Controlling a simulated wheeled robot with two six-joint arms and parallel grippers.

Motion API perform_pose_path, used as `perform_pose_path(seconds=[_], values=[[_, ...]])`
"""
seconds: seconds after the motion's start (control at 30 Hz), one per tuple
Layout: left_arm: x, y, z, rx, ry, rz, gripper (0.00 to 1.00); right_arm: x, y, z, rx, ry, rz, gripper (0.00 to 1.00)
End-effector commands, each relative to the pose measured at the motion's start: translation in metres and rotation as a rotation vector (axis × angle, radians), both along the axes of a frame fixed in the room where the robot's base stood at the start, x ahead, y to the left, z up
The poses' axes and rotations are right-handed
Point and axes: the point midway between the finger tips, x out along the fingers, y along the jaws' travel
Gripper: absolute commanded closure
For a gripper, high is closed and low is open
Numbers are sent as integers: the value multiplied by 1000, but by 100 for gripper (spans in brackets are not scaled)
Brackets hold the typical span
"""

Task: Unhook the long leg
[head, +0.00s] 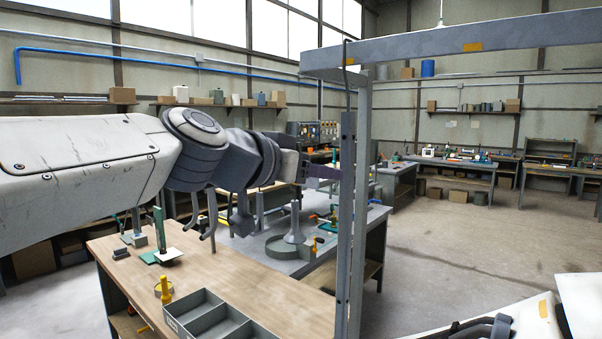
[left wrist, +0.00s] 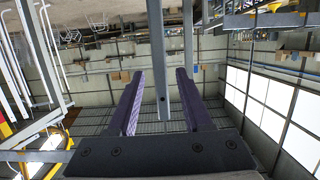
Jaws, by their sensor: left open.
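The long leg (head: 347,150), a dark grey bar with small holes, hangs upright on a thin dark cable beneath the overhead beam (head: 430,45). It hangs close in front of the stand's lighter grey post (head: 362,220). My left gripper (head: 338,173) is level with the leg's upper part, its fingertips at the leg's left edge. In the left wrist view, which is upside down, the open purple-lined fingers (left wrist: 158,75) have the leg (left wrist: 160,60) in the gap between them, apart from both. Whether it is within their depth is unclear. My right gripper is not visible.
A wooden bench (head: 255,285) with a grey divided tray (head: 215,315), a yellow-handled tool (head: 164,290) and small fixtures stands below my left arm. A grey bench (head: 372,215) stands behind the post. The floor (head: 450,240) at right is open.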

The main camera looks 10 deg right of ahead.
Motion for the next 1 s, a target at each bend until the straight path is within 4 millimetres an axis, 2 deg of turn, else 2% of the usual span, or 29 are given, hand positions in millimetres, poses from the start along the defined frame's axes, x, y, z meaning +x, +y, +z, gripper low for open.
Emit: perform_pose_path(seconds=[0.27, 0.6, 0.63, 0.7, 0.77, 1.0], values=[[15, -21, -7, 4, 5, -3, 50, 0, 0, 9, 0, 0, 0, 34], [45, -58, -19, 4, 6, -1, 50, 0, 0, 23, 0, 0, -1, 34], [46, -59, -19, 2, 3, -1, 54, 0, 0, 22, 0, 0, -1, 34], [45, -58, -19, 2, 1, 0, 81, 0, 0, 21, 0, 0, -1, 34], [45, -58, -19, 2, 2, 0, 100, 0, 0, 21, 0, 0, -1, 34], [44, -57, -17, -1, -1, 1, 100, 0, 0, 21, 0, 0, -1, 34]])
